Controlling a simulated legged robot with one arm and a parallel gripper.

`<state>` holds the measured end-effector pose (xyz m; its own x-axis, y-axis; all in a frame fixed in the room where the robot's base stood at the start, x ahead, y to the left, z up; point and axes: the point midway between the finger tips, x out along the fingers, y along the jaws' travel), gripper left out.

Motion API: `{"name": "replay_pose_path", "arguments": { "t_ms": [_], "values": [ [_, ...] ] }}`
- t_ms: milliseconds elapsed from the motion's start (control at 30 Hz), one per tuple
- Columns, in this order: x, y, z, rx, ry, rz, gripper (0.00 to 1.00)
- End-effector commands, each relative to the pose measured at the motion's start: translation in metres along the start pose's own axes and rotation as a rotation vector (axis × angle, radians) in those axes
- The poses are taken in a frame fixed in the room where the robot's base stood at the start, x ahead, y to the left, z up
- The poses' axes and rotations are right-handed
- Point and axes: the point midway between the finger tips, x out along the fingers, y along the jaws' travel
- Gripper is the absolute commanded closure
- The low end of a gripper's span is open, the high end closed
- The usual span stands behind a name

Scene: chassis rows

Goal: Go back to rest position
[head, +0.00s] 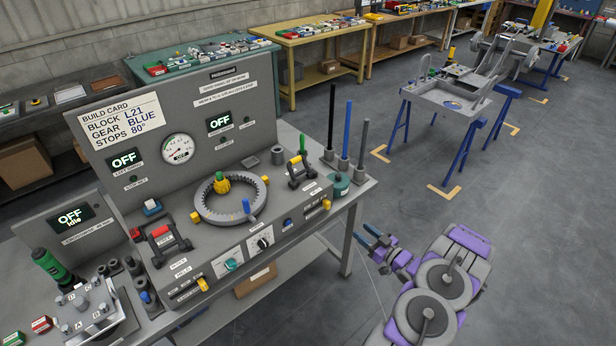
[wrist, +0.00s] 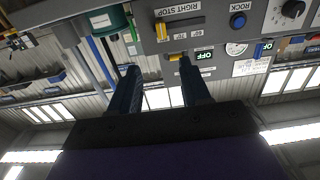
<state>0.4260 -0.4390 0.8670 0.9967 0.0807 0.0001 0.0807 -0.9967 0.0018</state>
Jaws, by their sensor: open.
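My gripper (head: 369,237) is at the right of the bench in the head view, off its front right edge and over the floor, with my purple and grey arm folded behind it. In the wrist view its two dark blue fingers (wrist: 158,90) stand apart with nothing between them. That view looks upside down at the bench front, with the yellow RIGHT STOP part (wrist: 161,32) and the blue ROCK knob (wrist: 237,20) beyond the fingers. The gripper touches nothing that I can see.
The grey bench (head: 355,190) carries a ring gear (head: 262,205), a gauge (head: 178,148), levers and a build card (head: 120,118). Black, blue and grey posts (head: 346,130) rise at its right corner. A blue-legged stand (head: 450,100) is behind. The floor (head: 540,230) on the right is clear.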

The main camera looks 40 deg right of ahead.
Motion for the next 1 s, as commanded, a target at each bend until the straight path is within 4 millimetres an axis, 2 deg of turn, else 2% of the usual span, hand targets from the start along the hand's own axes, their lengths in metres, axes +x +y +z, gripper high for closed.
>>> {"name": "replay_pose_path", "arguments": {
  "t_ms": [267,467,700,867,1000],
  "values": [
    [0.005,0.002,-0.003,-0.009,-0.014,0.002,0.53],
    [0.042,0.015,-0.023,-0.074,-0.146,0.027,0.53],
    [0.094,0.024,-0.066,-0.168,-0.365,0.096,0.53],
    [0.117,0.017,-0.098,-0.21,-0.499,0.148,0.53],
    [0.13,0.003,-0.129,-0.234,-0.609,0.196,0.53]
  ]
}}
